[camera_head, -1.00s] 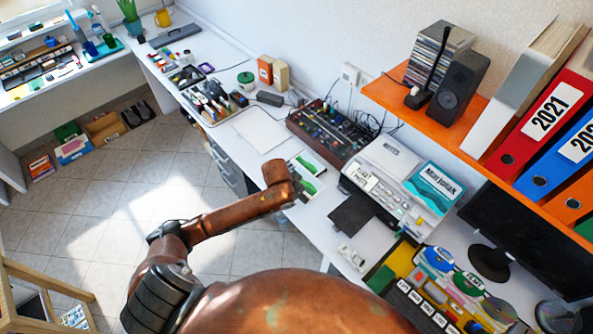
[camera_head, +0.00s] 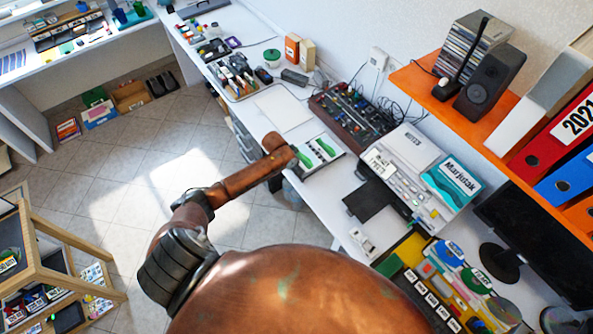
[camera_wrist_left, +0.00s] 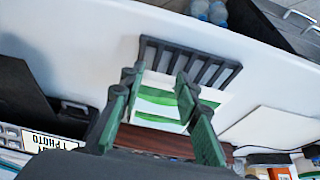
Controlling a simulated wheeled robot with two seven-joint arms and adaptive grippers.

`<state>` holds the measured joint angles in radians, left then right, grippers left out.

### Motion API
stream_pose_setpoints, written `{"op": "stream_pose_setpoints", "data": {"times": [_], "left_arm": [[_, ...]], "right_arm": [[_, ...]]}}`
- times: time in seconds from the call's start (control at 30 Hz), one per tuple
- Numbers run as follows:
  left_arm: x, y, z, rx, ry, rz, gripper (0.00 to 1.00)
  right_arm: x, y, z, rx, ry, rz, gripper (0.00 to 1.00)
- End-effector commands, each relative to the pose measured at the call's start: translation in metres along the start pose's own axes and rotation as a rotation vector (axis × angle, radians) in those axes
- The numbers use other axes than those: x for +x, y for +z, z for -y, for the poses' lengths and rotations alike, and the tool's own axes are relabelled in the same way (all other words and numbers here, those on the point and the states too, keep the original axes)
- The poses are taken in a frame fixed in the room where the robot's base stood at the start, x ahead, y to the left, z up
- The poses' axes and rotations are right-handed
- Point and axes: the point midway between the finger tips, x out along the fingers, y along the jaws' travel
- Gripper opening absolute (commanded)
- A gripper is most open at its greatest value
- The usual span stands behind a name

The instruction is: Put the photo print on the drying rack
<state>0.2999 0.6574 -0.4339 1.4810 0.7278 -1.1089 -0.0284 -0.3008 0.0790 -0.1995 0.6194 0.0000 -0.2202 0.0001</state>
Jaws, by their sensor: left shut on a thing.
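The photo print (camera_wrist_left: 165,100), white with green bands, shows between the fingers of my left gripper (camera_wrist_left: 158,84) in the left wrist view. The fingers are shut on it. The drying rack (camera_wrist_left: 192,58), a dark frame with several slats, lies on the white desk just past the fingertips. The print overlaps the rack in this view; I cannot tell whether they touch. In the head view my left gripper (camera_head: 293,155) is over the desk's front part, with white and green showing beside it. The rack's slats are hard to make out there. My right gripper is not in view.
A dark mixer (camera_head: 352,108) stands behind the gripper. A dark flat panel (camera_head: 370,199) and a light grey machine (camera_head: 408,160) lie to the right. A pale flat sheet (camera_head: 282,107) lies to the left. A wooden frame stand (camera_head: 50,268) is on the floor at left.

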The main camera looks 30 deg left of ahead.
Motion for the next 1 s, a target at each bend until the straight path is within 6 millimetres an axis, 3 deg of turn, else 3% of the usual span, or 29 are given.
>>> {"op": "stream_pose_setpoints", "data": {"times": [0.37,0.77,0.8,1.0], "left_arm": [[0.036,0.013,0.008,-0.001,0.001,0.002,0.21],[0.041,0.015,0.008,0.000,0.000,0.000,0.21],[0.040,0.015,0.008,0.000,0.000,0.000,0.32],[0.040,0.015,0.008,0.000,0.000,0.000,0.45]], "right_arm": [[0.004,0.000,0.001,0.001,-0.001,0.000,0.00],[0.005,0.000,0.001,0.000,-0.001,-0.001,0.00],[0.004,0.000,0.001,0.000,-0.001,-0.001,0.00],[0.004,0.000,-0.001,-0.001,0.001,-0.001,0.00]]}}
